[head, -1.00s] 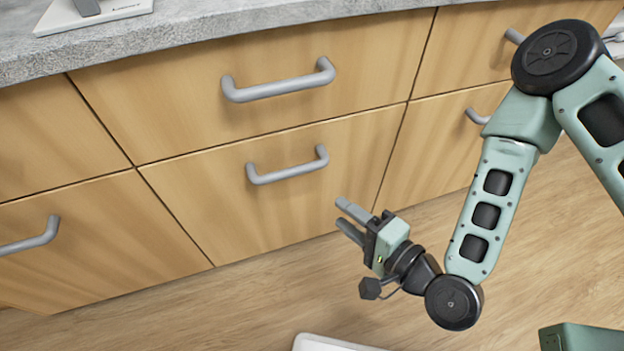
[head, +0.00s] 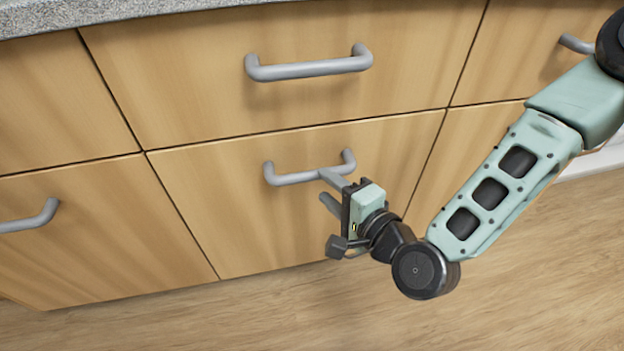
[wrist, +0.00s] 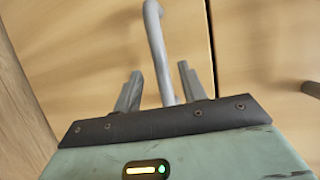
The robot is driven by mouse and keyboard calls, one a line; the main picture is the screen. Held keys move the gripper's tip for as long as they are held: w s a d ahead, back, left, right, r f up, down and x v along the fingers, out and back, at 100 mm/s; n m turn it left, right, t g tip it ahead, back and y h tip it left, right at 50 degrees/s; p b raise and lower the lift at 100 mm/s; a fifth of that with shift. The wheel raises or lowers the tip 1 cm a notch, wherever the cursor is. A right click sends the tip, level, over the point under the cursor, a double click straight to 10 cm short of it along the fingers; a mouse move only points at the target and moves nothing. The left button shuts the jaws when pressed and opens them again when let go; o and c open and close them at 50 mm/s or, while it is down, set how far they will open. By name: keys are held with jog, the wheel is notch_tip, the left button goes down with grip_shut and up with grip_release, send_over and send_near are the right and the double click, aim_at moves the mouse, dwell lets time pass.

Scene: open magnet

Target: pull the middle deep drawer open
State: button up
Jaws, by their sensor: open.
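The middle deep drawer (head: 230,215) is the lower wooden front in the middle of the head view, and it sits flush with its neighbours. Its grey bar handle (head: 290,179) runs across near its top edge. My gripper (head: 325,188) is at the right part of this handle, with its fingers apart. In the wrist view the handle (wrist: 158,45) runs lengthwise and its near end lies between the two open fingers (wrist: 158,92). I cannot tell whether a finger touches the bar.
An upper drawer with its own handle (head: 308,68) is directly above. Another handle (head: 30,218) is on the left lower front. A grey countertop (head: 130,14) runs along the top. Clear wooden floor (head: 200,320) lies in front of the cabinets.

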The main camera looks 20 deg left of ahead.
aim_at(315, 178)
jog(key=b+x, duration=0.1)
jog(key=x, duration=0.4)
jog(key=shift+w+a+f, duration=0.1)
jog(key=shift+w+a, duration=0.1)
jog(key=shift+a, duration=0.15)
grip_shut()
